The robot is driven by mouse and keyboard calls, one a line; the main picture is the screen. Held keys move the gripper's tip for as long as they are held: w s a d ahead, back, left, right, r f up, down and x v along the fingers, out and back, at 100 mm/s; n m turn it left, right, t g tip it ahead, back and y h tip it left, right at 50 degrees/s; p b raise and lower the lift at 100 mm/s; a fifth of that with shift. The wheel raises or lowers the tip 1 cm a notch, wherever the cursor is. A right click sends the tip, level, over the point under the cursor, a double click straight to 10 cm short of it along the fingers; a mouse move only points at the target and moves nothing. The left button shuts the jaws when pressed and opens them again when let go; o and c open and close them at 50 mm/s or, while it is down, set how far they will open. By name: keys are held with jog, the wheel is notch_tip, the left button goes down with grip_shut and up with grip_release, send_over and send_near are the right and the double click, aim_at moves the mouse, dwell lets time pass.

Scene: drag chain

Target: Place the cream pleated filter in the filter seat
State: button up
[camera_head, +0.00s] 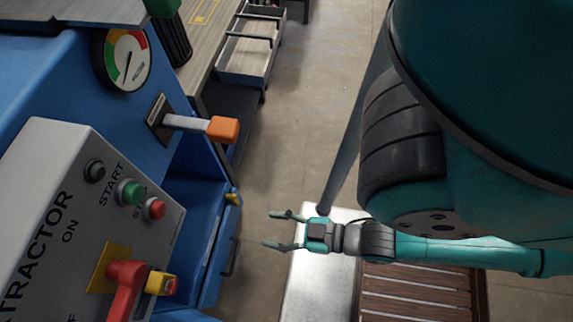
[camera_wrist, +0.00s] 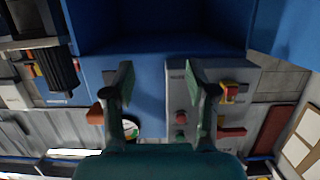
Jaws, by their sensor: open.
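I cannot make out a cream pleated filter in either view. The filter seat is not clearly identifiable either. The blue extractor cabinet (camera_head: 60,70) fills the left of the head view. A dark blue open recess (camera_wrist: 155,25) shows at the top of the wrist view, and its inside is too dark to read. My gripper (camera_head: 275,230) is right of the cabinet's open lower part, apart from it. In the wrist view my gripper (camera_wrist: 158,90) has its two fingers spread with nothing between them.
A grey control panel (camera_head: 90,220) carries buttons and a red switch (camera_head: 125,285). An orange-tipped lever (camera_head: 222,129) juts from the cabinet near a gauge (camera_head: 127,58). A dark ribbed cylinder (camera_head: 173,40) stands behind. A workbench (camera_head: 205,55) lies farther back. The floor (camera_head: 310,110) between is clear.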

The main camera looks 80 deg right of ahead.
jog(key=r, duration=0.1)
jog(key=s+r, duration=0.1)
jog(key=r, duration=0.1)
jog(key=s+r, duration=0.1)
jog(key=shift+s+r, duration=0.25)
